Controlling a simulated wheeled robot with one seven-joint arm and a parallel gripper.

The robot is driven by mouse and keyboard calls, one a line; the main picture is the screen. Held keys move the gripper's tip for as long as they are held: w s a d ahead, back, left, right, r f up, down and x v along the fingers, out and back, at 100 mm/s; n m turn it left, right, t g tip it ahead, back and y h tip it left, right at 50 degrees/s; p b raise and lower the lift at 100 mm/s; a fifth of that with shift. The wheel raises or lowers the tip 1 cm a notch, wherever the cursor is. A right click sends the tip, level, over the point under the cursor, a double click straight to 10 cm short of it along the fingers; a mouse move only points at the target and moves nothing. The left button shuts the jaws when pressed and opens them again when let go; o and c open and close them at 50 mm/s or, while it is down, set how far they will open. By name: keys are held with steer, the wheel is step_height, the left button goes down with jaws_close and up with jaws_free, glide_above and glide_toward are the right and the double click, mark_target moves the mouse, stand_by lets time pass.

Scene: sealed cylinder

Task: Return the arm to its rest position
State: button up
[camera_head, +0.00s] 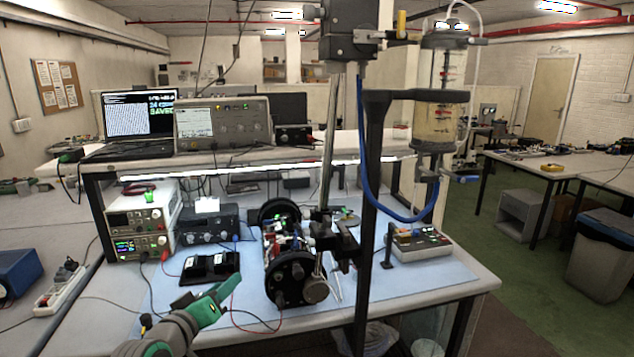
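My gripper (226,290) is at the lower left of the head view, on the end of my grey and green arm, which enters from the bottom edge. It is over the front left part of the blue-matted bench (420,286) and points up and to the right. I see nothing held in it. Its fingers are small and seen edge-on, so their opening is unclear. A cylinder assembly with black round end caps (290,279) lies on the mat to the right of my gripper, apart from it.
A black case (210,267) and thin red and black leads lie close to my gripper. Power supplies (140,228) stand behind. A dark metal stand (367,240) rises at the right, with a clear liquid-filled cylinder (440,122) and blue hose. A power strip (60,286) lies at far left.

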steer(key=s+d+f+n+y, duration=0.1)
steer(key=s+d+f, duration=0.5)
steer(key=f, duration=0.3)
steer(key=s+d+f+n+y, duration=0.1)
steer(key=s+d+f+y, duration=0.1)
steer(key=s+d+f, duration=0.6)
steer(key=s+d+f+n+y, duration=0.1)
steer(key=s+d+f, duration=0.2)
steer(key=f, duration=0.8)
steer(key=s+d+f+m, duration=0.1)
steer(key=s+d+f, duration=0.1)
steer(key=s, duration=0.7)
steer(key=s+d+f+m, duration=0.1)
steer(key=s+d+f, duration=0.1)
steer(key=s, duration=0.6)
steer(key=s+r+m, duration=0.2)
steer(key=s, duration=0.5)
steer(key=s+r+m, duration=0.3)
steer(key=s, duration=0.5)
steer(key=shift+d+h, duration=0.35)
steer(key=shift+h, duration=0.05)
steer(key=shift+s, duration=0.1)
